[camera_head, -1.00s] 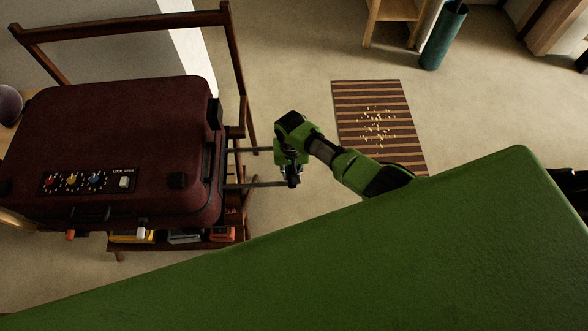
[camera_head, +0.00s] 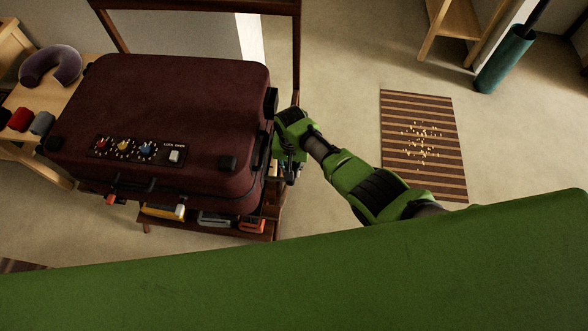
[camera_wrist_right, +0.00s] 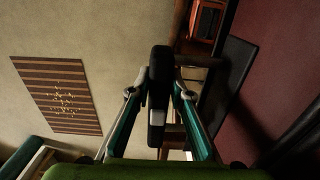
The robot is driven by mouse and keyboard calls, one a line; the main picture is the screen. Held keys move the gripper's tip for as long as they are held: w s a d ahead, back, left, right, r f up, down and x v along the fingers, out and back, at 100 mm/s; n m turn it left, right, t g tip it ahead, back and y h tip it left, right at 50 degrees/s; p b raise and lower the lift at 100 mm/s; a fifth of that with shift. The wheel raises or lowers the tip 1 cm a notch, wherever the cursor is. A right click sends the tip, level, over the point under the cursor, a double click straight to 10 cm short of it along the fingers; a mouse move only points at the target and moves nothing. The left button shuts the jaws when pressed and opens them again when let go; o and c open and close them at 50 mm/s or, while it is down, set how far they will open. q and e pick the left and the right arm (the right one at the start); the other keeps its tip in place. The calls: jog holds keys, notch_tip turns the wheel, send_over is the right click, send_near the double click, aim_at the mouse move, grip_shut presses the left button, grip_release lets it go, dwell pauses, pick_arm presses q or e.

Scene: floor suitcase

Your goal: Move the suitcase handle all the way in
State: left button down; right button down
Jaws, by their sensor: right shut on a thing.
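The maroon suitcase (camera_head: 175,120) lies flat on a dark wooden rack, with a control panel (camera_head: 137,150) on its top. My right gripper (camera_head: 288,165) is close beside the suitcase's right end. In the right wrist view its two teal fingers are shut on the black suitcase handle (camera_wrist_right: 158,85), one on each side of the grip. The suitcase's side (camera_wrist_right: 280,60) fills the right of that view. The handle's rods are hidden in the head view. My left gripper is not in view.
The rack's rail (camera_head: 297,50) rises behind the suitcase, and its lower shelf holds colored items (camera_head: 213,219). A bench with a neck pillow (camera_head: 50,65) stands at left. A striped mat (camera_head: 424,145) and open floor lie right.

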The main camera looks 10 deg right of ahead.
jog(key=c, duration=1.8)
grip_release()
jog(key=shift+c, duration=0.2)
notch_tip(320, 180, up, 12)
